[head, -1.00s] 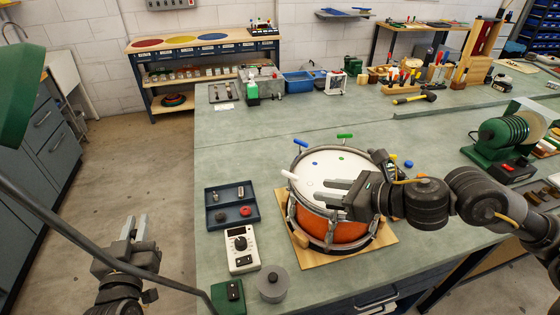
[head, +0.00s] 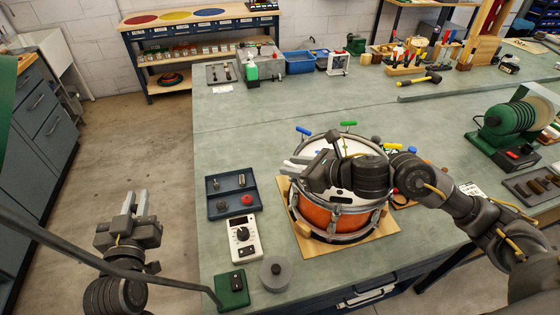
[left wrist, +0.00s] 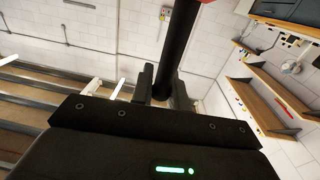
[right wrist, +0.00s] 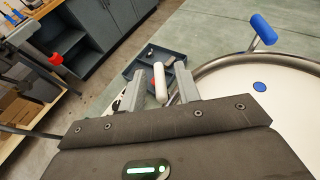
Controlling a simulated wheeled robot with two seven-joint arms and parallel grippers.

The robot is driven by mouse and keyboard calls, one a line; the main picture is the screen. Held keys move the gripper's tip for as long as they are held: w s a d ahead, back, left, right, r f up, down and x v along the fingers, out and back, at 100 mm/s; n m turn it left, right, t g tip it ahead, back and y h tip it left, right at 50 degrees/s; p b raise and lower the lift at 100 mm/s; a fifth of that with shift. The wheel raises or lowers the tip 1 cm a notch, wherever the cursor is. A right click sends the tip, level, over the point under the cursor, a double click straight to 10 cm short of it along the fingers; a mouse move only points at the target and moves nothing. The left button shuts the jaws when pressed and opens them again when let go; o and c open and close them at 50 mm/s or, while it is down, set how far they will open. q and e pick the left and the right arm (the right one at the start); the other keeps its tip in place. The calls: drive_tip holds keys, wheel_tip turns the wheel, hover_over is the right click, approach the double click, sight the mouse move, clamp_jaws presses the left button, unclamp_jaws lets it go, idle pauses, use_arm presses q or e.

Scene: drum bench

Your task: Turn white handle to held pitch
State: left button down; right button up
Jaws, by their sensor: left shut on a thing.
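The drum (head: 327,217) has an orange shell, a white head and coloured tuning handles around its rim. In the right wrist view the white handle (right wrist: 160,82) stands between the spread fingers of my right gripper (right wrist: 159,92), with a gap on each side. In the head view this gripper (head: 292,168) is at the drum's left rim, and I cannot pick the handle out from the fingers. My left gripper (head: 136,203) is left of the bench, fingers upward. In the left wrist view a black rod (left wrist: 178,45) runs between its fingers (left wrist: 163,85).
The blue handle (head: 303,130) and green handle (head: 348,124) stand at the far rim. A dark tray (head: 231,207), a white meter (head: 244,238), a grey round weight (head: 274,272) and a green box (head: 232,289) lie left of the drum.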

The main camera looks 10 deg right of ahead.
drive_tip(key=shift+x, duration=1.35)
drive_tip(key=shift+c, duration=0.3)
clamp_jaws()
